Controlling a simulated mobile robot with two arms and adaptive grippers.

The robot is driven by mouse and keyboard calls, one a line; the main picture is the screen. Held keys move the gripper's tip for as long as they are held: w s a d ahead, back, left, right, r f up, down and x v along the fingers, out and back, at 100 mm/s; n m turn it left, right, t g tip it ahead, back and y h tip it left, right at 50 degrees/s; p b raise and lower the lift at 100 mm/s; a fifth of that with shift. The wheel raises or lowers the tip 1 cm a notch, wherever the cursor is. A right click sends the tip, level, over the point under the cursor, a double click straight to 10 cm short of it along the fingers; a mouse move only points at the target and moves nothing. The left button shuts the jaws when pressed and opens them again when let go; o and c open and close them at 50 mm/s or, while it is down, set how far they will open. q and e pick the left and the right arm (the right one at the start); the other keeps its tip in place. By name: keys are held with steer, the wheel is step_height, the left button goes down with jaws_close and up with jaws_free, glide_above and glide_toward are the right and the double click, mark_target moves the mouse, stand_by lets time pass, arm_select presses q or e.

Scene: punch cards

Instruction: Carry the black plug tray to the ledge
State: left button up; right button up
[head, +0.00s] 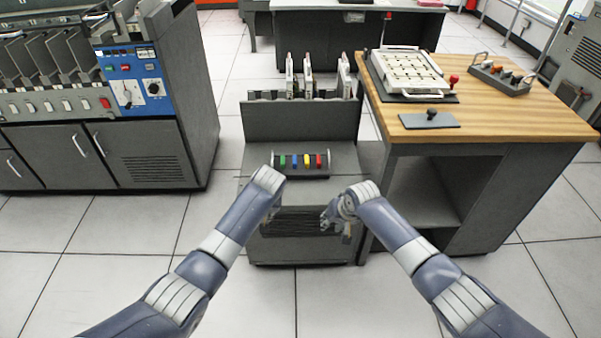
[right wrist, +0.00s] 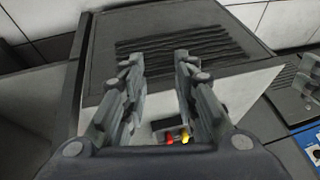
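A dark tray (head: 500,77) with a raised light handle at each end and several reddish and dark plugs stands at the back right of the wooden tabletop. The grey machine's step-like ledge (head: 342,160) lies in the middle of the head view and carries a black strip (head: 300,175) with green, blue, yellow and red plugs. My right gripper (head: 335,222) hangs in front of this machine, far from the handled tray. In the right wrist view its fingers (right wrist: 154,62) are apart and empty, above the machine's vented front. My left arm ends left of the strip; its fingers are hidden.
The wooden table (head: 540,122) also holds a light gridded board (head: 410,70), a dark block with a knob (head: 430,120) and a red knob (head: 453,80). Upright cards (head: 308,75) stand behind the ledge. A control cabinet (head: 150,150) stands left. Tiled floor is free between.

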steer(key=v, duration=1.1)
arm_select(q)
steer(key=shift+f, duration=0.1)
arm_select(e)
steer(key=shift+w+d, duration=0.15)
